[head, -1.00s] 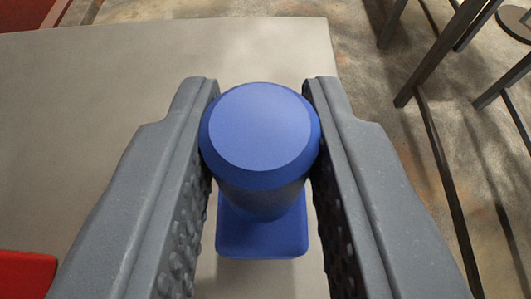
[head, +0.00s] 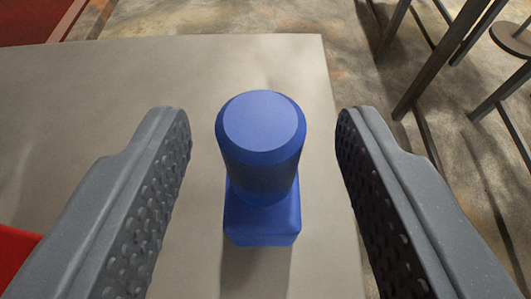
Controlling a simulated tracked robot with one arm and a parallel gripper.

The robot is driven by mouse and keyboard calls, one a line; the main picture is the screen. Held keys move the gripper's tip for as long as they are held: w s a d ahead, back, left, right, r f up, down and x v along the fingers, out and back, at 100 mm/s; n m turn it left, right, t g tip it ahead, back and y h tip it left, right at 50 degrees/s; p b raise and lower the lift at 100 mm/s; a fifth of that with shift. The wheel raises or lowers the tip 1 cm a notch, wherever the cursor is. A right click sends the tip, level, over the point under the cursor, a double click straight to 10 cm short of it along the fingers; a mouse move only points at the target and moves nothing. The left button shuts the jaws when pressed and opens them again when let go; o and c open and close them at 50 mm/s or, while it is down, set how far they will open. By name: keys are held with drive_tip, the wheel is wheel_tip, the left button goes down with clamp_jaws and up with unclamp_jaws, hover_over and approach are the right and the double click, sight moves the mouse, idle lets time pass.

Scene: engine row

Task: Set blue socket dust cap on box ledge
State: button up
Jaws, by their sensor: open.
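The blue socket dust cap (head: 262,165) stands upright on a flat grey surface (head: 100,90), near that surface's right edge. It has a round bevelled top and a squarer blue base below. My gripper (head: 263,125) is open, with one grey studded finger on each side of the cap. A clear gap shows between the cap and both fingers, so neither touches it. The lower part of the surface behind the fingers is hidden.
A red thing (head: 14,262) shows at the left edge, partly hidden by my left finger. Another dark red thing (head: 35,20) is at the top left. Dark metal legs (head: 440,55) stand on the concrete floor (head: 310,15) at the right. The grey surface left of the cap is bare.

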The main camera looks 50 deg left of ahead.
drive_tip(key=v, duration=1)
drive_tip(key=w+d+r+m+t+h, duration=0.1)
drive_tip(key=w+d+r+t+h, duration=0.1)
drive_tip(key=w+d+r, duration=0.35)
drive_tip(key=w+d+r+m+t+h, duration=0.25)
drive_tip(key=d+r, duration=0.35)
drive_tip(key=r, duration=0.4)
drive_tip(key=d+r+m+t+h, duration=0.1)
drive_tip(key=d+r+h, duration=0.1)
drive_tip(key=d+r, duration=0.55)
drive_tip(key=d+r+m+h, duration=0.2)
drive_tip(key=d+r, duration=0.2)
drive_tip(key=r, duration=0.6)
drive_tip(key=s+d+r+m+h, duration=0.1)
drive_tip(key=s+d+r, duration=0.1)
drive_tip(key=s+r, duration=0.5)
drive_tip(key=s+d+r+m+t+h, duration=0.1)
drive_tip(key=s+d+r+m, duration=0.1)
drive_tip(key=s+r, duration=0.6)
wheel_tip(320, 180, up, 4)
drive_tip(key=shift+s+r, duration=0.1)
drive_tip(key=shift+s, duration=0.05)
